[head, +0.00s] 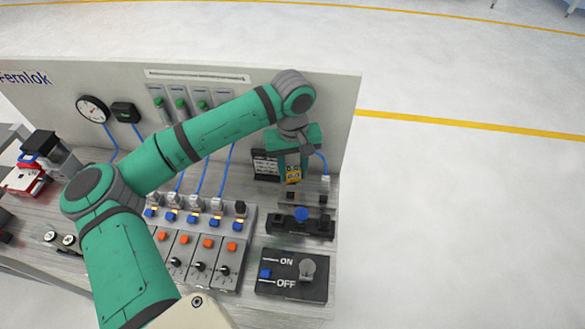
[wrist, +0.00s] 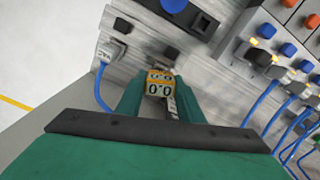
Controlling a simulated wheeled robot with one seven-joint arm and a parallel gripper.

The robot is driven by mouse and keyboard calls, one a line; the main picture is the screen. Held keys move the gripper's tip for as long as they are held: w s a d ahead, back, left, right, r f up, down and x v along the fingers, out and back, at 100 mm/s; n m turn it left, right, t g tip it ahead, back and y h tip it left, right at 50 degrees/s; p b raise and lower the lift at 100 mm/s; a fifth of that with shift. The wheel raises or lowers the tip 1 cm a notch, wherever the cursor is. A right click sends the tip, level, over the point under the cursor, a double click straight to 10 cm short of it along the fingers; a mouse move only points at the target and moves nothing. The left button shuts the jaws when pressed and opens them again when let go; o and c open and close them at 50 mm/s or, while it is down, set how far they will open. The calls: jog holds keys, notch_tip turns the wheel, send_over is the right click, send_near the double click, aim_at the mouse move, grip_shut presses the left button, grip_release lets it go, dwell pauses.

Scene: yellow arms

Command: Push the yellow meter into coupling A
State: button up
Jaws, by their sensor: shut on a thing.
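The yellow meter (head: 293,174) is a small yellow block with dark number windows. It also shows in the wrist view (wrist: 159,83). My gripper (head: 292,177) is shut on it, with a green finger on each side in the wrist view (wrist: 158,98). The meter is over the right end of the bench, near a grey plug with a blue cable (head: 325,183). In the wrist view a small dark block (wrist: 172,53) is just beyond the meter; I cannot tell whether they touch. No label for coupling A is readable, and I cannot tell which fitting it is.
A black unit with a blue knob (head: 301,215) stands in front of the meter, with an ON/OFF switch box (head: 292,274) nearer. A module bank with switches (head: 197,255) is to the left. The back panel (head: 345,120) rises behind. Clear floor lies right.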

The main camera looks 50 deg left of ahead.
jog(key=shift+f, duration=0.6)
dwell(0.3)
jog(key=o, duration=1.1)
jog(key=shift+o, duration=0.2)
jog(key=shift+r, duration=4.55)
